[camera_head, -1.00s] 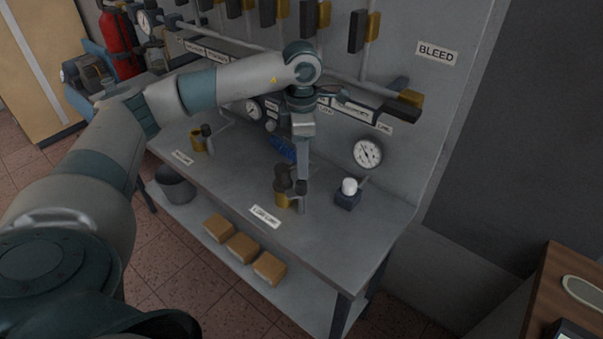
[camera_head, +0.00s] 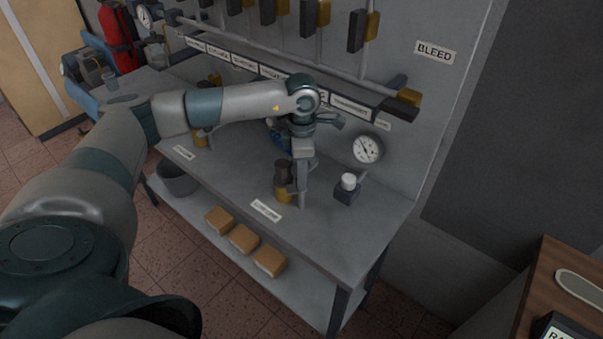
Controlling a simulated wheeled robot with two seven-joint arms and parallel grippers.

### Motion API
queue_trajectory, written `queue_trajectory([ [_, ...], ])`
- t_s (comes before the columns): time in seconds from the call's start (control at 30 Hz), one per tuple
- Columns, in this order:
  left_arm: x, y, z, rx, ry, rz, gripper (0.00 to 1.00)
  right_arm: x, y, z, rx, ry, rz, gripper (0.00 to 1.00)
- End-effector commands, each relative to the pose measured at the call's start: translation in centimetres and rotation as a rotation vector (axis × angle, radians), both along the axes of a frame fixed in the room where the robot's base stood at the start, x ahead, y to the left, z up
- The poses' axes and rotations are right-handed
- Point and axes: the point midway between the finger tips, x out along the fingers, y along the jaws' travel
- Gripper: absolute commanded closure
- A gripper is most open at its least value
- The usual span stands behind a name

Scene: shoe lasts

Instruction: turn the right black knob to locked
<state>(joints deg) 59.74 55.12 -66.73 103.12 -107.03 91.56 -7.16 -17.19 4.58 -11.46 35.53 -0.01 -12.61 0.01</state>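The right black knob (camera_head: 283,170) stands on a brass-coloured base (camera_head: 282,194) on the grey bench, behind a white label (camera_head: 266,211). My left gripper (camera_head: 301,188) points down at its right side, very close to it. The fingers overlap the fitting's right part, so I cannot tell whether they touch it or how far they are apart. A second brass fitting (camera_head: 200,139) stands further left on the bench, partly hidden by my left arm. My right gripper is not in view.
A small dark block with a white cap (camera_head: 348,182) stands just right of my gripper. A round gauge (camera_head: 367,149) is on the panel behind. Black and brass valves (camera_head: 357,30) hang above. Cardboard boxes (camera_head: 243,238) lie on the lower shelf. The bench's front right is clear.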

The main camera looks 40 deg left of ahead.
Motion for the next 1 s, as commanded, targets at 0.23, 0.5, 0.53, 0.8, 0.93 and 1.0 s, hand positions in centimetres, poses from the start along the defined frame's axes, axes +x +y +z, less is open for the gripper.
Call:
queue_trajectory([
  [0.23,0.0,0.0,0.0,0.001,-0.001,-0.003,0.98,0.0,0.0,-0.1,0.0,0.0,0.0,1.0],
  [0.5,0.0,0.0,-0.3,0.001,-0.001,-0.057,0.98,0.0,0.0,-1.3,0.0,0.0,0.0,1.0],
  [0.53,0.0,0.0,-0.3,0.001,-0.001,-0.069,0.98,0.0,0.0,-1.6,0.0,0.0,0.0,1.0],
  [0.8,0.1,0.1,-0.6,0.002,-0.004,-0.233,0.98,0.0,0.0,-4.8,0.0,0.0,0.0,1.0],
  [0.93,0.1,0.1,-0.5,0.002,-0.004,-0.329,0.98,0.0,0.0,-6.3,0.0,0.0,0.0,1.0],
  [1.0,0.1,0.1,-0.4,0.002,-0.004,-0.376,0.98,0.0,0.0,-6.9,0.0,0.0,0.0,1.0],
])
